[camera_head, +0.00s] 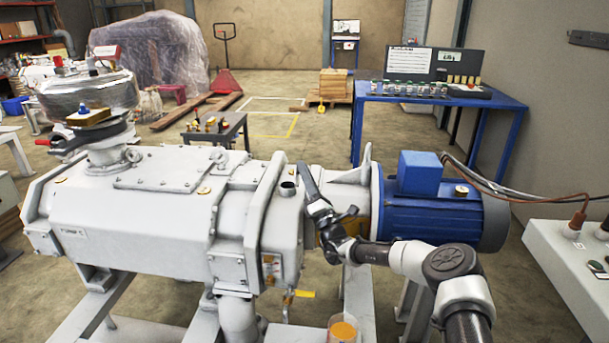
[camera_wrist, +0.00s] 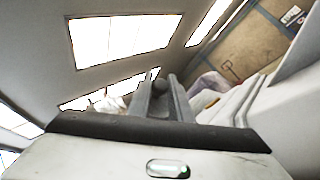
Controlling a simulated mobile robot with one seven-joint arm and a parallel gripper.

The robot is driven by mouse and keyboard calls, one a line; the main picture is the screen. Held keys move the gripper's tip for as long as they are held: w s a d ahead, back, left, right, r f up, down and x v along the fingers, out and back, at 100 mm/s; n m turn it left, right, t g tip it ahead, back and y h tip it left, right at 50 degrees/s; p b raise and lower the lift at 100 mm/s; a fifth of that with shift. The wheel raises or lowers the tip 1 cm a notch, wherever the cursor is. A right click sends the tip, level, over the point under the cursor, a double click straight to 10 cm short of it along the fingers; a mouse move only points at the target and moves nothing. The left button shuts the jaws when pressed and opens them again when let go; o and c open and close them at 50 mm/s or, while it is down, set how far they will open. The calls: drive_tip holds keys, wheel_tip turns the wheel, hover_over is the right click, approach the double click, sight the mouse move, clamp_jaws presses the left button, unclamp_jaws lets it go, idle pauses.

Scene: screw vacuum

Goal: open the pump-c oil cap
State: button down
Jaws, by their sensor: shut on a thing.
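The big light-grey pump (camera_head: 150,205) fills the middle and left of the head view. A short filler neck (camera_head: 288,189) stands on its right end, and its top looks dark and open, with no cap on it. My gripper (camera_head: 303,168) is just to the right of and above this neck, apart from it as far as I can tell. In the wrist view the two fingers (camera_wrist: 167,98) point up toward the ceiling, with a small dark round piece between their tips. It looks like the oil cap (camera_wrist: 156,73), mostly hidden by the fingers.
A blue motor (camera_head: 430,205) sits at the pump's right end, behind my arm. A grey control box (camera_head: 565,262) stands at the far right. A blue bench (camera_head: 440,99) with bottles is behind. A small container with amber contents (camera_head: 342,331) is at the bottom.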

drive_tip(key=c, duration=1.6)
unclamp_jaws()
drive_tip(key=p+v, duration=0.2)
drive_tip(key=v, duration=1.5)
drive_tip(key=shift+s+f+p, duration=0.2)
drive_tip(key=shift+p, duration=0.2)
drive_tip(key=shift+r, duration=0.1)
